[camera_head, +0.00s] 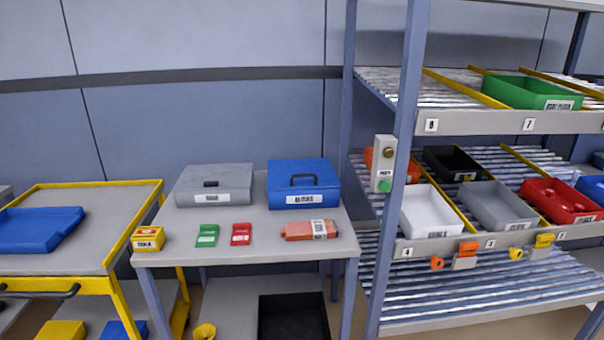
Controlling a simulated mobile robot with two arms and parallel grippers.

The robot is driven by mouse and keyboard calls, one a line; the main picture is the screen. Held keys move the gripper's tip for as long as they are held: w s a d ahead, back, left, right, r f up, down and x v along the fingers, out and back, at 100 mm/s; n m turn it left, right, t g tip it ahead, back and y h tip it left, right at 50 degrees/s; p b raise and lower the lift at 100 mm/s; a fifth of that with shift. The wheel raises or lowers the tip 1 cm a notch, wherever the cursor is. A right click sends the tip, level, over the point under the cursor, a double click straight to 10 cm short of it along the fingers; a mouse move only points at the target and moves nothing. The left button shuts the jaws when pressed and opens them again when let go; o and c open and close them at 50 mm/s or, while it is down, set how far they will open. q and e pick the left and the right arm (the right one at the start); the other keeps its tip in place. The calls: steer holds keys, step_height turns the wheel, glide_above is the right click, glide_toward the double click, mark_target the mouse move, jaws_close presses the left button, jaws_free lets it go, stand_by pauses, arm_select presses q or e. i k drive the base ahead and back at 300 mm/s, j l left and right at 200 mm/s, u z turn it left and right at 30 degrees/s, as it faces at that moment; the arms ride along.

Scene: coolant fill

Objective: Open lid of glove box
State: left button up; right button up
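A blue box (282,191) with a dark handle and a white label stands at the back right of the grey table (265,250). Its label is too blurred to read for sure. I cannot tell for sure which one is the glove box. Neither of my grippers is in view.
Small green (207,236) and red (241,234) items, an orange pack (297,231) and a yellow box (148,239) lie along the table's front. A yellow-edged cart (110,240) is left. A shelf rack (397,150) with bins is right.

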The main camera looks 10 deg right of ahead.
mark_target(315, 172)
steer(key=i+j+z, duration=0.25)
steer(key=j, duration=0.3)
steer(key=i+j+z, duration=0.15)
steer(key=i+j, duration=0.15)
steer(key=i+j+z, duration=0.15)
steer(key=j, duration=0.2)
steer(key=i+j+z, duration=0.1)
steer(key=j, duration=0.25)
